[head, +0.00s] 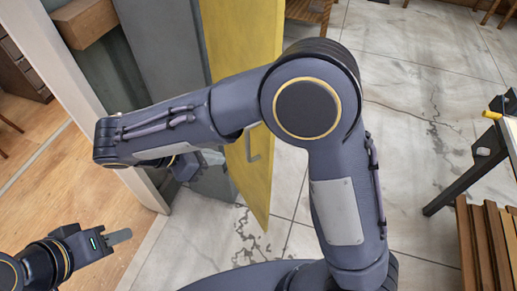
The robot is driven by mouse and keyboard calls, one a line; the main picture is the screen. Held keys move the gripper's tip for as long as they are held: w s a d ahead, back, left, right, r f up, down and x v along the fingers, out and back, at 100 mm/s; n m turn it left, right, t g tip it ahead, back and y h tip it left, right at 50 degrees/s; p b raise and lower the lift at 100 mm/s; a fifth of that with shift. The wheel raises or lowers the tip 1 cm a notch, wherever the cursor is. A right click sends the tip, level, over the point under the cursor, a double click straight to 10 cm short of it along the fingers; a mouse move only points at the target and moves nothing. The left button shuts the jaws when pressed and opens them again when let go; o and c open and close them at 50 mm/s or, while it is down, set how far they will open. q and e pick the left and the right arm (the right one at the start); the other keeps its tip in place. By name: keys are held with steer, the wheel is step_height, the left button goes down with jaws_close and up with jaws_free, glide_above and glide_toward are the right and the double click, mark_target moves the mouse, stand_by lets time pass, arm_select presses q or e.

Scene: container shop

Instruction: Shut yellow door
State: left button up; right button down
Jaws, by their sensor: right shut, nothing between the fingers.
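The yellow door (258,185) stands ajar in the upper middle of the head view, seen at a steep angle. A small handle (253,150) is on its face. My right arm crosses in front of the door and hides its middle part. My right gripper (211,157) is partly hidden below my forearm, just left of the door's edge; it is shut and empty. I cannot tell whether it touches the door. My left gripper (120,237) is at the lower left, away from the door, with its fingers overlapping in this view.
A grey panel (165,50) stands left of the door, beside a white wall edge (85,85) with a wooden block (85,20). A wooden slatted bench (485,245) and a dark-legged table (485,155) are at right. Tiled floor (420,80) is open between.

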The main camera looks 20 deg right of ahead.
mark_target(266, 156)
steer(key=x, duration=0.4)
steer(key=d+r+p+x, duration=0.1)
steer(key=x, duration=0.6)
steer(key=shift+w+d, duration=0.25)
steer(key=shift+d, duration=0.3)
steer(key=shift+w+d+p, duration=0.15)
steer(key=shift+d+p, duration=0.15)
steer(key=shift+d, duration=0.1)
steer(key=shift+d, duration=0.15)
